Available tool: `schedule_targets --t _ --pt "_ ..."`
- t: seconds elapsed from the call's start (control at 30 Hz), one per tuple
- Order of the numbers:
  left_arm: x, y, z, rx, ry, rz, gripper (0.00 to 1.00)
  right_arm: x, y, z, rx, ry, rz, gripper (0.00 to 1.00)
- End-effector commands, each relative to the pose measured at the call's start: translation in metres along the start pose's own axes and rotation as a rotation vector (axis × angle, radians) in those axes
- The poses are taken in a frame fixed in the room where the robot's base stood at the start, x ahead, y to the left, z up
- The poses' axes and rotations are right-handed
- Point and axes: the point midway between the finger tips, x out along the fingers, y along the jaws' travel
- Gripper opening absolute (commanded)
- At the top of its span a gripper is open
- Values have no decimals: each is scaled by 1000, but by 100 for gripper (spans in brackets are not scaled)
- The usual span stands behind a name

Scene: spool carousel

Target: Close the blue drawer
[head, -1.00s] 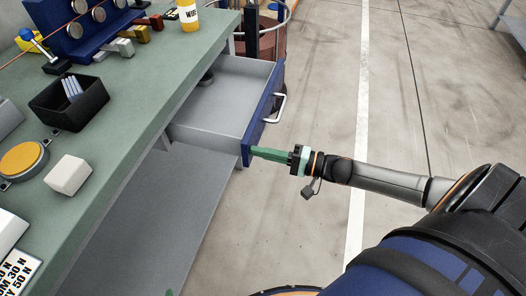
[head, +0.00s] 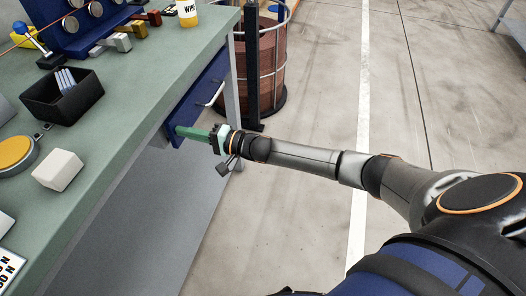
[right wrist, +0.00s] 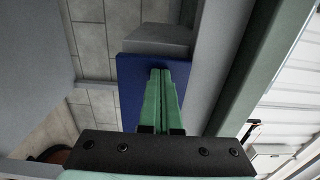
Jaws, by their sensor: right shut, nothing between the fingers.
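The blue drawer front (head: 205,95) sits under the edge of the green workbench in the head view, close to the bench's frame. Its pale handle (head: 215,93) faces out to the right. My right gripper (head: 180,132) is shut and empty, its green fingertips against the near end of the blue front. In the right wrist view the shut green fingers (right wrist: 161,75) point at the blue drawer front (right wrist: 132,90), with a grey part of the drawer (right wrist: 157,40) beyond it. A small gap behind the front cannot be judged clearly. My left gripper is not in view.
The green workbench top (head: 130,110) holds a black bin (head: 62,98), a white block (head: 58,170), a yellow-topped round device (head: 15,153) and a blue rack (head: 85,25). A brown spool carousel (head: 268,65) stands beyond the bench.

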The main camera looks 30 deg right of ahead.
Motion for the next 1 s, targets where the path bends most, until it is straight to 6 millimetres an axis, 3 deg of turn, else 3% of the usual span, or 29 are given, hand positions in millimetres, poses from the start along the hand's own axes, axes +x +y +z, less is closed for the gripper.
schedule_targets --t 0.3,1.0 --pt "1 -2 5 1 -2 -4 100 22 0 0 0 1 1 0" --pt "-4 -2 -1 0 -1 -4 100 21 -5 4 2 2 -3 0"
